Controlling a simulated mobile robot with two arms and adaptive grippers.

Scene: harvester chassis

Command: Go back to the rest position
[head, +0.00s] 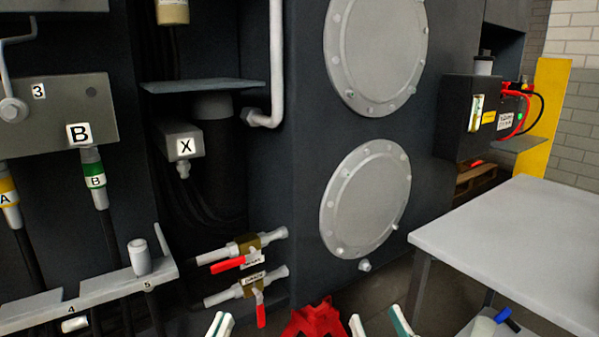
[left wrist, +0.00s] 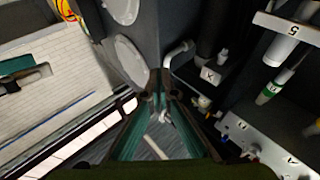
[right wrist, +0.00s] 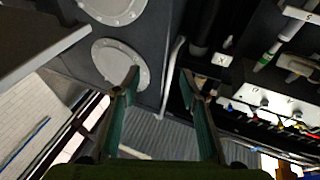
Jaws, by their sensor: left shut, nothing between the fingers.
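My left gripper (head: 219,325) shows at the bottom edge of the head view. In the left wrist view its fingers (left wrist: 161,80) come together at the tips, shut and empty. My right gripper (head: 380,323) is to the right of it in the head view, with its two fingertips apart. In the right wrist view it (right wrist: 158,78) is open with nothing between the fingers. Both grippers are in front of the dark chassis, apart from the valves and covers.
Two valves with red handles (head: 232,263) are on the chassis. Round bolted covers (head: 365,200) are on its side. A grey table (head: 520,240) stands at the right. A red object (head: 315,319) shows between the grippers. A bracket (head: 100,287) is at the lower left.

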